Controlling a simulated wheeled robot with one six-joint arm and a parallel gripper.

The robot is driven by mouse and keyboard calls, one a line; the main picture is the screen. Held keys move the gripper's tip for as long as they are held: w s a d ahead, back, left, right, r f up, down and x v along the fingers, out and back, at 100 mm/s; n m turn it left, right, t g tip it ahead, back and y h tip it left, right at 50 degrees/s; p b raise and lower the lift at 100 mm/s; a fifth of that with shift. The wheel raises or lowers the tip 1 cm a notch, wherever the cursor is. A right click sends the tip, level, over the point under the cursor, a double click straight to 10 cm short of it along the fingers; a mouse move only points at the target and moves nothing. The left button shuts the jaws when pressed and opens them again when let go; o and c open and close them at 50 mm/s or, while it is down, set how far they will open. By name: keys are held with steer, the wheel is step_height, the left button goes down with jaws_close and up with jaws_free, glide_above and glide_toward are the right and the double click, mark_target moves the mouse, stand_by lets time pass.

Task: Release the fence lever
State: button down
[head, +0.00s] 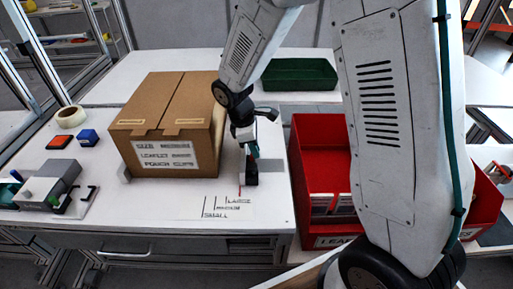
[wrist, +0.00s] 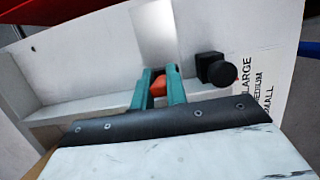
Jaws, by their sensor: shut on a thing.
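My gripper (wrist: 160,88) has teal fingers, closed around a small orange-red lever (wrist: 158,86) in the wrist view. Only part of the lever shows between the fingers. A black knob (wrist: 215,68) with a red spot at its side sits just right of the fingers. A pale grey rail, seemingly the fence (wrist: 75,108), runs behind the fingers. In the head view my gripper (head: 250,150) points down at the right side of the cardboard box (head: 165,115), over a small black block (head: 251,180). The lever cannot be made out there.
A printed size scale (head: 222,206) reading large, medium, small lies in front of the box. A red bin (head: 320,160) stands close on the right, and a green tray (head: 300,73) behind. A grey device (head: 50,185), a tape roll (head: 71,116) and small blocks are left.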

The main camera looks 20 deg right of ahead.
steer(key=c, duration=1.4)
jaws_free()
steer(key=v, duration=0.7)
steer(key=shift+r, duration=0.4)
